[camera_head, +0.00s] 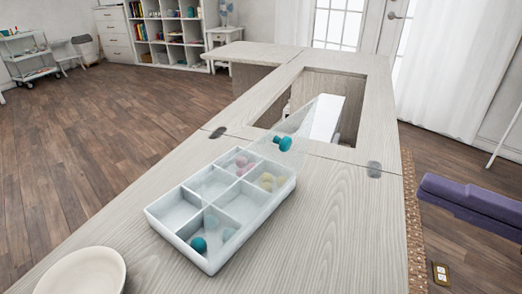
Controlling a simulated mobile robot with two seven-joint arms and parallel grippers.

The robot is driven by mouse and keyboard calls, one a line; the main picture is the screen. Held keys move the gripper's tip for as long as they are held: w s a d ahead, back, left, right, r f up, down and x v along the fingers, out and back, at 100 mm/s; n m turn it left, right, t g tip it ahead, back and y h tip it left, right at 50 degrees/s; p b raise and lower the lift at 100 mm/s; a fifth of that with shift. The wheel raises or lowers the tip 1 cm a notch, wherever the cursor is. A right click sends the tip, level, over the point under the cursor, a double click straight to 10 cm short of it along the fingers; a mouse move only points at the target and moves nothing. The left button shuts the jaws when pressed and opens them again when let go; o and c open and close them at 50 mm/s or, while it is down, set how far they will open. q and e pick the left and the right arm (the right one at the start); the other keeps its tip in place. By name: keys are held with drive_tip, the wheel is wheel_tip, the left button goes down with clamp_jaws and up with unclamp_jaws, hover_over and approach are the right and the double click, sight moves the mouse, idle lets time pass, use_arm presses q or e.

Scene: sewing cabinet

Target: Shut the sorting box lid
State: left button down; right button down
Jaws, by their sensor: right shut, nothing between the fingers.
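The white sorting box (210,262) lies on the pale wooden cabinet top, with several open compartments. A teal ball (198,244) is in the near compartment; pink balls (242,162) and yellow balls (268,181) are in the far ones. The clear lid (312,112) stands raised at the box's far side, leaning away from the compartments, and is hard to make out. A teal knob (284,143) is on the lid. I cannot make out either gripper in this view, and nothing touches the lid or box.
A cream bowl (85,272) stands at the near left. Behind the box, the cabinet top (325,215) has a rectangular opening with a white object (328,119) in it. The top is clear to the box's right. A purple padded board (475,200) is at the far right.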

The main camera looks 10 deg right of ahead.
use_arm(q)
drive_tip(key=shift+f, duration=0.5)
use_arm(e)
drive_tip(key=f, duration=0.1)
use_arm(q)
drive_tip(key=shift+d+r, duration=0.15)
drive_tip(key=shift+r, duration=0.25)
use_arm(e)
approach(290, 144)
drive_tip(key=shift+n+y, duration=0.3)
drive_tip(key=x, duration=0.7)
drive_tip(key=shift+d+f, duration=0.1)
use_arm(q)
drive_tip(key=shift+p, duration=0.3)
use_arm(e)
drive_tip(key=shift+g, duration=0.3)
